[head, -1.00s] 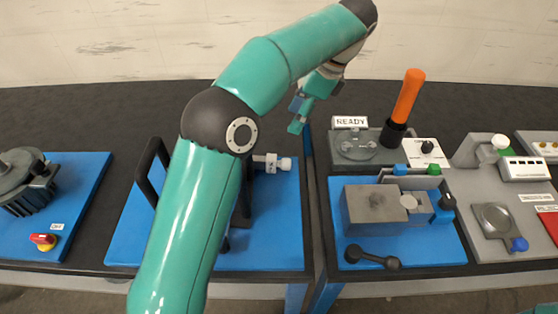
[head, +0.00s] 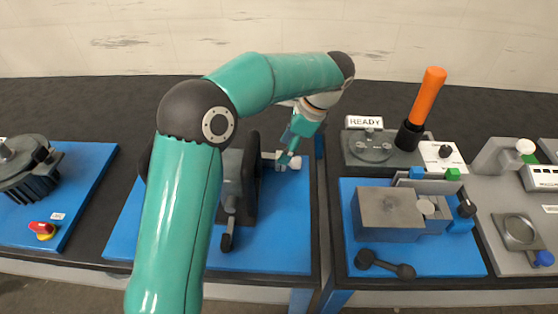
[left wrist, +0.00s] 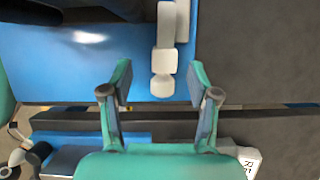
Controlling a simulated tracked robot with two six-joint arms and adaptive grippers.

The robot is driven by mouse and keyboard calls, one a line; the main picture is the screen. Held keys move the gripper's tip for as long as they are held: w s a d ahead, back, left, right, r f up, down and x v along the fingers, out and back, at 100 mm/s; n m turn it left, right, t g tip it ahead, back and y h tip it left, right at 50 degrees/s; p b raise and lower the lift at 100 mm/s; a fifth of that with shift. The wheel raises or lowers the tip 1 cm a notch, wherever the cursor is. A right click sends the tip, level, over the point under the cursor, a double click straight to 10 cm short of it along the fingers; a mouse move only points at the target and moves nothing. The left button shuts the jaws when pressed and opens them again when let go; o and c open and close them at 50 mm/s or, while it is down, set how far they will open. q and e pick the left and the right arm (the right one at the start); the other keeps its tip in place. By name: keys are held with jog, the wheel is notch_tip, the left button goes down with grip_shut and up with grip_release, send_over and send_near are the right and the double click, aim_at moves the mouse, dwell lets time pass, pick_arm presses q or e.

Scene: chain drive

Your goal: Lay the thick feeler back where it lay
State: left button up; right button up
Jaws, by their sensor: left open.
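No part is clearly recognisable as the thick feeler. My left gripper (head: 291,160) is open, at the white-ended fitting (head: 295,163) on the middle blue plate. In the left wrist view, my left gripper (left wrist: 160,80) has its fingers spread with the fitting's white end (left wrist: 163,86) between them in the picture; contact cannot be told. My right gripper is out of view.
A dark upright plate (head: 252,175) stands left of the gripper. The READY sign (head: 364,122), an orange handle (head: 427,95) and a dark double-ended lever (head: 385,264) are to the right. A dark gap separates the two benches.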

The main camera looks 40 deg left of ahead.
aim_at(279, 154)
pick_arm(q)
jog(key=shift+x, duration=2.4)
jog(key=shift+w+a+r, duration=0.1)
jog(key=shift+w, duration=0.15)
grip_shut()
